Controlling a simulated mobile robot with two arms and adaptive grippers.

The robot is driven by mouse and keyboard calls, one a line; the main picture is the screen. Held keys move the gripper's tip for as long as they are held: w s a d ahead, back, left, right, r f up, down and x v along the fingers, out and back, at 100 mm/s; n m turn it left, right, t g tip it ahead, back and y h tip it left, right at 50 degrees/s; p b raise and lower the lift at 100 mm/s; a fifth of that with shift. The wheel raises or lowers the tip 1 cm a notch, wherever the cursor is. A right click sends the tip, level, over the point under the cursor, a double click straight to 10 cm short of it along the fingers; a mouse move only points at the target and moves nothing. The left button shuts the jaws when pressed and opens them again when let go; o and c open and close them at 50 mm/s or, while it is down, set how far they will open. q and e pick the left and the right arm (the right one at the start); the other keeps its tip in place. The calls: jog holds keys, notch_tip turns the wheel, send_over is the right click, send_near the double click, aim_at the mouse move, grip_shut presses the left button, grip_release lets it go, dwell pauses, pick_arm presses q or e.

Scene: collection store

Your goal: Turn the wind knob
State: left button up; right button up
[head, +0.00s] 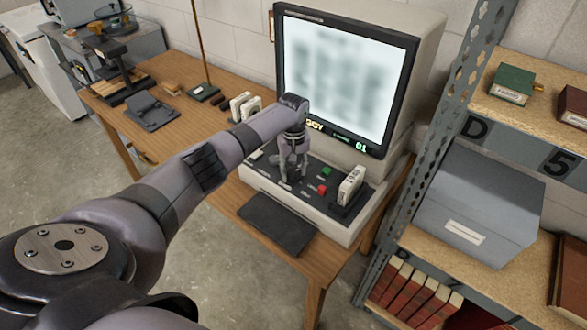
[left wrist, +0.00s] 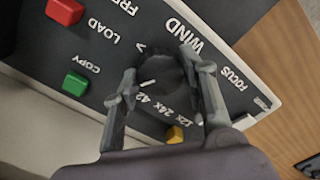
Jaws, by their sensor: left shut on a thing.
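The wind knob (left wrist: 161,72) is a dark round knob with a pale pointer mark, beside the label WIND on the black control panel (left wrist: 95,55). My left gripper (left wrist: 163,78) has a finger on each side of it and is shut on it. In the head view my left gripper (head: 291,170) points down onto the panel of the microfilm reader (head: 425,40), and its fingers hide the knob there. My right gripper is not in view.
A green button (left wrist: 75,84), a red button (left wrist: 65,11) and a yellow button (left wrist: 175,134) sit near the knob. The lit screen (head: 345,75) rises behind the panel. A metal shelf (head: 455,130) stands close on the right. A black pad (head: 277,223) lies in front.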

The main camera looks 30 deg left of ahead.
pick_arm(q)
jog(key=shift+c, duration=1.3)
jog(key=shift+m+p, duration=0.45)
jog(key=shift+m, duration=0.65)
jog(key=m+p, duration=0.1)
jog(key=m, duration=1.4)
jog(key=shift+w, duration=0.1)
jog(key=shift+r+m, duration=0.1)
jog(key=shift+m, duration=0.3)
